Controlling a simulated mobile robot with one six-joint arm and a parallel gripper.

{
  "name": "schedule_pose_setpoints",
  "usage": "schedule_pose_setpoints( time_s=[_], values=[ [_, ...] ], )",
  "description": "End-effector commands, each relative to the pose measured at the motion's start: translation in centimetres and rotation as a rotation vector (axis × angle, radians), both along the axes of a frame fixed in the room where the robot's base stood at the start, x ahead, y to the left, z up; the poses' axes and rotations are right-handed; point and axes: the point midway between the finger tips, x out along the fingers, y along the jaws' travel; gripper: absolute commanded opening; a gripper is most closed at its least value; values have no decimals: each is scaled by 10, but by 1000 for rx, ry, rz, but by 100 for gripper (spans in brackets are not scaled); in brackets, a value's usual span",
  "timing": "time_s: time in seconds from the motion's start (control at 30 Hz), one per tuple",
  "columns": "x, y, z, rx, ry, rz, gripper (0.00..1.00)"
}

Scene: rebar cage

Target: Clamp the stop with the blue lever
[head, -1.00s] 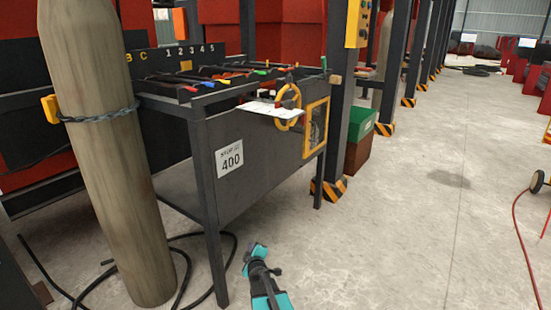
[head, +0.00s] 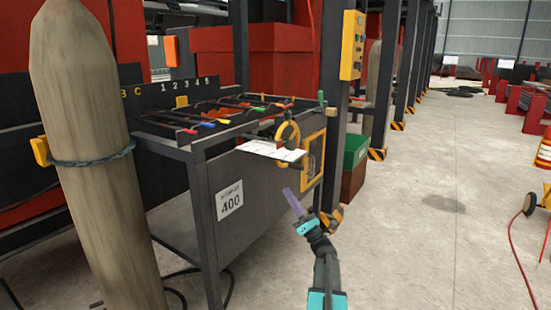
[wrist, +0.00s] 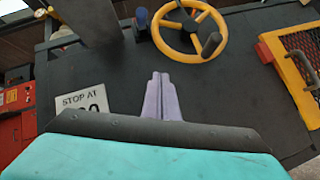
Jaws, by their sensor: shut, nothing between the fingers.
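My gripper (head: 288,192) is raised in front of the dark bench's front panel, with its pale purple fingers closed together and nothing between them. In the wrist view its fingers (wrist: 160,80) point up the panel, below the yellow handwheel (wrist: 190,28). A blue-ended lever (head: 208,123) lies on the bench top among other coloured handles, apart from the gripper. In the wrist view a blue-tipped part (wrist: 142,18) stands at the panel's upper edge, left of the handwheel. Whether this is the same lever I cannot tell. The stop itself is not clearly made out.
A "stop at 400" sign (head: 230,199) is on the panel. A white sheet (head: 270,150) sticks out beside the handwheel (head: 288,133). A yellow-framed mesh (head: 311,160) is at the panel's right. A tall cylinder (head: 95,160) stands at left.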

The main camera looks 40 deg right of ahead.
Motion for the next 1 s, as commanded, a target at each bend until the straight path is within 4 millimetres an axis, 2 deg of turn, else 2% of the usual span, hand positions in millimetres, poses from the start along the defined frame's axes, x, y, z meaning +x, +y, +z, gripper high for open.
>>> schedule_pose_setpoints(
  time_s=[0.03, 0.1, 0.3, 0.73, 1.0],
  values=[
    [-9, -3, 11, -59, -12, -4, 0],
    [-19, -1, 19, -131, -24, -4, 0],
    [-31, 4, 28, -226, -43, 0, 0],
    [-22, 14, 29, -229, -45, 15, 0],
    [-6, 19, 41, -228, -47, 19, 0]
  ],
)
